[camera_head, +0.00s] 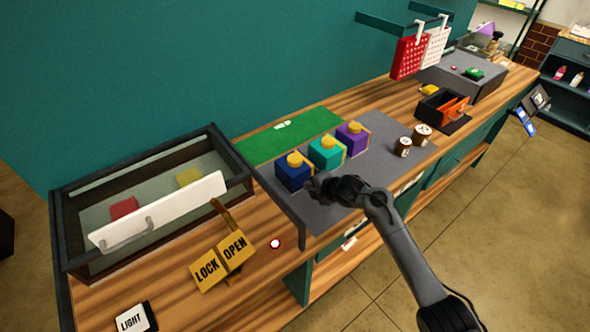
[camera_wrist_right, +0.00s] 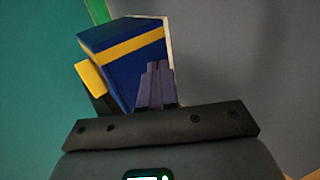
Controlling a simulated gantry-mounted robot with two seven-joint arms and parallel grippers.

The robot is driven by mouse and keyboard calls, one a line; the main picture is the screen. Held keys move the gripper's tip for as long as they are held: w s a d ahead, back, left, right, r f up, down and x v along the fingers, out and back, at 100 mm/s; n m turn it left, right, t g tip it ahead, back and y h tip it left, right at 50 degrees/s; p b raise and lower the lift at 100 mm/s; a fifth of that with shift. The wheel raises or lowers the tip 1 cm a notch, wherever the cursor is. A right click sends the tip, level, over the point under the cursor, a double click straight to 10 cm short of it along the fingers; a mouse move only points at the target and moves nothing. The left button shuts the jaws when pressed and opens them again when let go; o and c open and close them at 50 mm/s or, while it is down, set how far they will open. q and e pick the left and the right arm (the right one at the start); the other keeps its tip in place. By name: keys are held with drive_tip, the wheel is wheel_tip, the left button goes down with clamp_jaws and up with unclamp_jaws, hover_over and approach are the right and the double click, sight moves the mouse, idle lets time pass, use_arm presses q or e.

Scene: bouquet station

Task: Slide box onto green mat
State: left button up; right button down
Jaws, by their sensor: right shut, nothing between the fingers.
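Three gift boxes, dark blue (camera_head: 293,177), teal (camera_head: 326,155) and purple (camera_head: 352,140), stand in a row on the grey surface (camera_head: 385,158), each with a yellow top piece. The green mat (camera_head: 308,128) lies behind them, against the wall side. My right gripper (camera_head: 314,187) is shut and low at the front right side of the blue box. In the right wrist view the blue box (camera_wrist_right: 126,65) with its yellow band stands just beyond the shut fingers (camera_wrist_right: 153,80); I cannot tell whether they touch. The fingers hide part of its face. My left gripper is not in view.
A glass-topped case (camera_head: 150,195) with a white handled front stands left. LOCK/OPEN blocks (camera_head: 222,260) and a light button (camera_head: 133,318) are nearer. An open black box (camera_head: 443,110) is farther back.

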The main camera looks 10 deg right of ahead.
sight(304, 178)
idle(0.3)
drive_tip(key=shift+w+a+f+b, duration=0.1)
drive_tip(key=shift+w+a+b, duration=0.05)
drive_tip(key=shift+w+b, duration=0.25)
drive_tip(key=shift+w+a+b, duration=0.2)
drive_tip(key=shift+w+b, duration=0.25)
drive_tip(key=shift+b, duration=0.05)
drive_tip(key=shift+w+a+b, duration=0.2)
drive_tip(key=shift+w+b, duration=0.25)
drive_tip(key=shift+w+a+b, duration=0.2)
drive_tip(key=shift+w+b, duration=0.2)
drive_tip(key=shift+w, duration=0.15)
